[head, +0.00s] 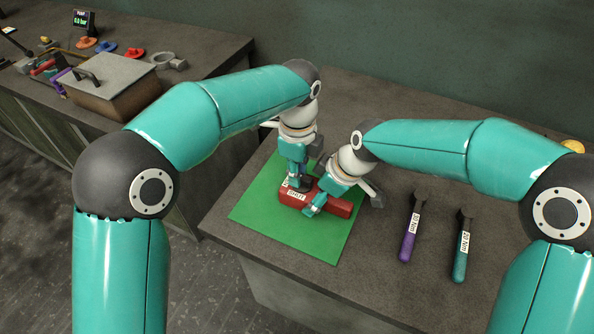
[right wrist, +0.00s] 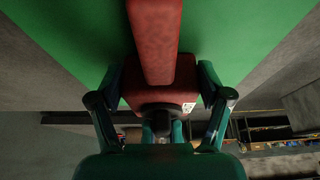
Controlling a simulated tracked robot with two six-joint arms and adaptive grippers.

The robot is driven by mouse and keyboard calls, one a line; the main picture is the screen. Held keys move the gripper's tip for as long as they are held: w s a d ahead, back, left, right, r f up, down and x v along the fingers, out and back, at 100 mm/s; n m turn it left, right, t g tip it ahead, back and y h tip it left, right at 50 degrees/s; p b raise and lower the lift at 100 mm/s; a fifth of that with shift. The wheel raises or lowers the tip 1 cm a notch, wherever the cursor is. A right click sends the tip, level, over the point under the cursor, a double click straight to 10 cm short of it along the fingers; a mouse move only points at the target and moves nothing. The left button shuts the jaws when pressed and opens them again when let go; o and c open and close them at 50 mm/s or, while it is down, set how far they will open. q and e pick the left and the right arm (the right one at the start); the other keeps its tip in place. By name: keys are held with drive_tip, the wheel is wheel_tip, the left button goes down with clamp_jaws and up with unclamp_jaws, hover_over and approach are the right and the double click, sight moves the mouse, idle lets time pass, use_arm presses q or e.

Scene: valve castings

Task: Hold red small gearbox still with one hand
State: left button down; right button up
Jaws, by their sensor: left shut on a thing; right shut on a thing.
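The red small gearbox (head: 340,207) lies on the green mat (head: 262,210), with a white label on its left part. My right gripper (head: 314,204) reaches down from the right and is shut on the gearbox. In the right wrist view the red gearbox (right wrist: 157,45) runs between the fingers of my right gripper (right wrist: 160,88), and a dark round part shows at its near end. My left gripper (head: 295,183) points down at the gearbox's left end and is shut on a small bluish part there. The fingers mostly hide that part.
A purple-handled tool (head: 410,232) and a teal-handled tool (head: 462,250) lie on the bench right of the mat, both labelled 20 Nm. A lidded box (head: 112,92), a grey ring part (head: 168,61) and a small display (head: 83,21) stand on the left bench. The mat's front part is clear.

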use_arm(q)
drive_tip(key=c, duration=1.1)
unclamp_jaws()
drive_tip(key=shift+r, duration=0.15)
wheel_tip(320, 180, up, 12)
drive_tip(key=shift+f, duration=0.15)
use_arm(e)
drive_tip(key=o, duration=1.8)
drive_tip(key=shift+c, duration=0.2)
